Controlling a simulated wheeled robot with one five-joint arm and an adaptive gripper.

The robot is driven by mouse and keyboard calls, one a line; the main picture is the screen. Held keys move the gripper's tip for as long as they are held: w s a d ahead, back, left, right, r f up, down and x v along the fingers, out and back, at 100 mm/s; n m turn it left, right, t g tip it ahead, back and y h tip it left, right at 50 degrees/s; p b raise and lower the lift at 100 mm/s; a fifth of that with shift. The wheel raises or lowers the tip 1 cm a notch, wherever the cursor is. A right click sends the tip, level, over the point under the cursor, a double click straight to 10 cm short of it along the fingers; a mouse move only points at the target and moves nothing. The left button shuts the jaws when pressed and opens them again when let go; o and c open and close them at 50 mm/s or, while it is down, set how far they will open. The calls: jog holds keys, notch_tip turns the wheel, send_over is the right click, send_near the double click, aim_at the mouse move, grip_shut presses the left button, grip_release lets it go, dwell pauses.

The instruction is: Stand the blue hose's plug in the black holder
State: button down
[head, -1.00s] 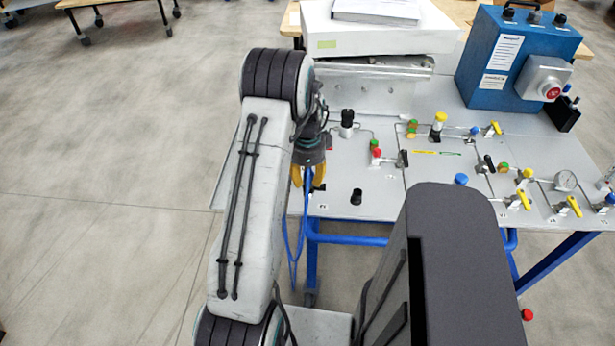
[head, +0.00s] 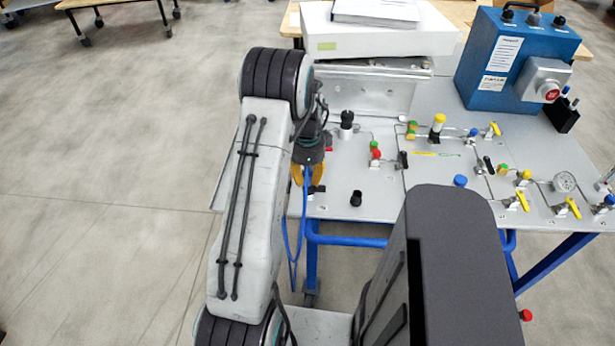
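My gripper (head: 308,178) has yellow fingers and is at the left front of the grey panel table, partly hidden by my arm. The blue hose (head: 305,205) comes out between the fingers and hangs in a loop below the table edge. The fingers look closed around its upper end. The plug itself is hidden in the grip. A black block (head: 562,117) with blue-tipped pieces stands at the far right beside the blue box and looks like the holder. A short black cylinder (head: 356,198) stands on the panel right of my gripper. I cannot fully tell which is the black holder.
The panel (head: 345,175) carries thin pipes, coloured valves and a gauge (head: 564,182). A blue box (head: 510,60) with a red button stands at the back right. A white box (head: 380,35) is at the back.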

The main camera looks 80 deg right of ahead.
aim_at(311, 172)
jog(key=shift+r+p, duration=1)
jog(key=shift+r, duration=0.8)
jog(key=shift+s+r, duration=0.1)
jog(key=shift+s+r, duration=0.3)
jog(key=shift+s, duration=0.1)
jog(key=shift+s+a+f+b, duration=0.1)
jog(key=shift+s+f, duration=0.1)
jog(key=shift+s, duration=1.95)
jog(key=shift+s+a+f+b, duration=0.1)
jog(key=shift+s+f, duration=0.05)
jog(key=shift+s, duration=1.95)
jog(key=shift+s+f+b, duration=0.1)
jog(key=shift+s+f, duration=0.1)
jog(key=shift+s, duration=1.95)
jog(key=shift+f+b, duration=1.65)
jog(key=shift+f, duration=0.45)
